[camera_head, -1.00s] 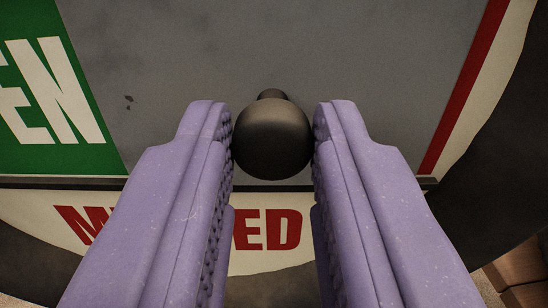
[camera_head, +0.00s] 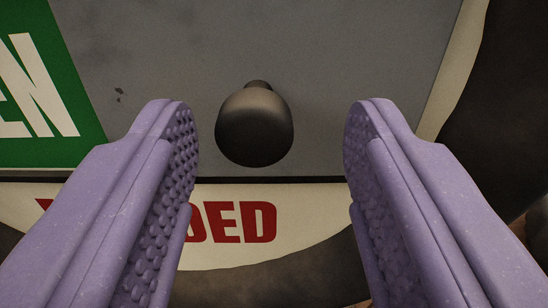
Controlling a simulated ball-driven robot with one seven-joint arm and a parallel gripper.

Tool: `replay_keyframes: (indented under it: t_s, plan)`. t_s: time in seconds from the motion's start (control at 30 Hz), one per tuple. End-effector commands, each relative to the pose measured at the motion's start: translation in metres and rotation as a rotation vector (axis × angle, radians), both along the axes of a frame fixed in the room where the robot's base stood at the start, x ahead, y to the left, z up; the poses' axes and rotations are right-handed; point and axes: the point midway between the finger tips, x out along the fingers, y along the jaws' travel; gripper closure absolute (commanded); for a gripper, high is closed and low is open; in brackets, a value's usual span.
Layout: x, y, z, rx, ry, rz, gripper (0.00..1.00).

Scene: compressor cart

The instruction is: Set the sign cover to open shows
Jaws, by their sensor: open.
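The sign cover (camera_head: 330,60) is a grey sliding plate with a dark round knob (camera_head: 254,125) on it. To its left a green panel (camera_head: 35,90) shows white letters, of which "EN" is readable. My gripper (camera_head: 268,125) is open, with its two purple padded fingers on either side of the knob. There is a clear gap between the knob and each finger, wider on the right. The cover's right edge shows at the upper right, with the cream sign face beyond it. The left part of the green panel is out of view.
A dark rail (camera_head: 270,180) runs along the cover's lower edge. Below it is a cream strip with red lettering (camera_head: 235,222), partly hidden by my left finger. A dark rounded rim (camera_head: 500,130) borders the sign at the right and below.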

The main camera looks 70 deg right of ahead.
Motion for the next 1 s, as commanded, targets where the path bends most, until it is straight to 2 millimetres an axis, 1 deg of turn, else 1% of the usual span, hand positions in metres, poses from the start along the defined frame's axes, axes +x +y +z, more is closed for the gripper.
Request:
replay_keyframes:
  t_s: [0.2,0.3,0.4,0.53,0.9,0.97,1.0]
  plan:
    - [-0.012,0.037,0.002,0.001,0.003,0.004,0.48]
    - [-0.018,0.053,0.002,0.001,0.003,0.003,0.48]
    - [-0.022,0.064,0.001,0.001,0.003,0.002,0.48]
    - [-0.024,0.069,0.000,0.000,0.002,0.000,0.48]
    - [-0.023,0.069,0.000,0.002,0.001,0.002,0.48]
    - [-0.017,0.070,0.002,0.016,-0.010,0.018,0.48]
    - [-0.008,0.073,0.004,0.037,-0.025,0.043,0.48]
